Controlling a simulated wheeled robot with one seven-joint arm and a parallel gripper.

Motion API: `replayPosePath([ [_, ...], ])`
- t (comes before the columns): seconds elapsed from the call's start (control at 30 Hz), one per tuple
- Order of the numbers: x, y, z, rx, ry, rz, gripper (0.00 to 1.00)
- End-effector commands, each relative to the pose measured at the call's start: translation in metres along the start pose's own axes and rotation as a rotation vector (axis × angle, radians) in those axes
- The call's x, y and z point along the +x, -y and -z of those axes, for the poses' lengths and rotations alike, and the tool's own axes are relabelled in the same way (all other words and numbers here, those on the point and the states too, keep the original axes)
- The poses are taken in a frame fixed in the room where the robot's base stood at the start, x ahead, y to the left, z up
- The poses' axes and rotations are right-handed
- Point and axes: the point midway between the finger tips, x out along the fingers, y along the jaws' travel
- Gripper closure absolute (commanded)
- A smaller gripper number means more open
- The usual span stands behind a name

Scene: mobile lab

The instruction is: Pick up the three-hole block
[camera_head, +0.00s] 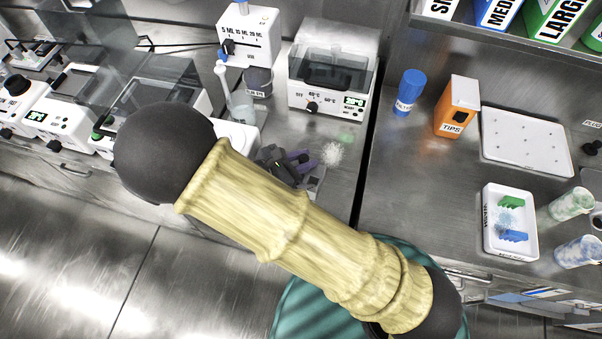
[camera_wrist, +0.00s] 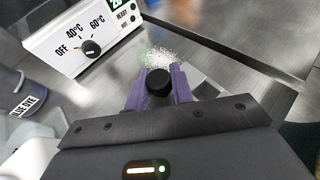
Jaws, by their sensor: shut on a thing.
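My gripper (camera_wrist: 157,73) has purple fingers and is shut on a pale, speckled, see-through thing at its fingertips, which I take for the three-hole block (camera_wrist: 163,57). Its holes cannot be made out. A dark round part sits between the fingers. In the head view my gripper (camera_head: 309,158) is over the left steel bench in front of the heater, with the pale block (camera_head: 332,153) at its tips. My arm hides part of the gripper. I cannot tell whether the block touches the bench.
The heater (camera_head: 332,75) with a temperature dial stands behind the gripper. A blue-dye cup (camera_head: 258,82) is to its left. A gap separates the right bench, which holds a blue-capped bottle (camera_head: 408,92), an orange tips box (camera_head: 457,106) and a white tray (camera_head: 511,250) with small coloured blocks.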

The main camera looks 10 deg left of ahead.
Motion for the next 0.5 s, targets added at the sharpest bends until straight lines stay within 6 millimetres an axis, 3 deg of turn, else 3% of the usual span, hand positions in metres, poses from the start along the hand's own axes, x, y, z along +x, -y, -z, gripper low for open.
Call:
replayPosePath([
  [0.33,-0.002,-0.001,-0.004,0.002,0.001,-0.001,1.00],
  [0.5,-0.008,-0.001,-0.019,0.004,0.001,-0.001,1.00],
])
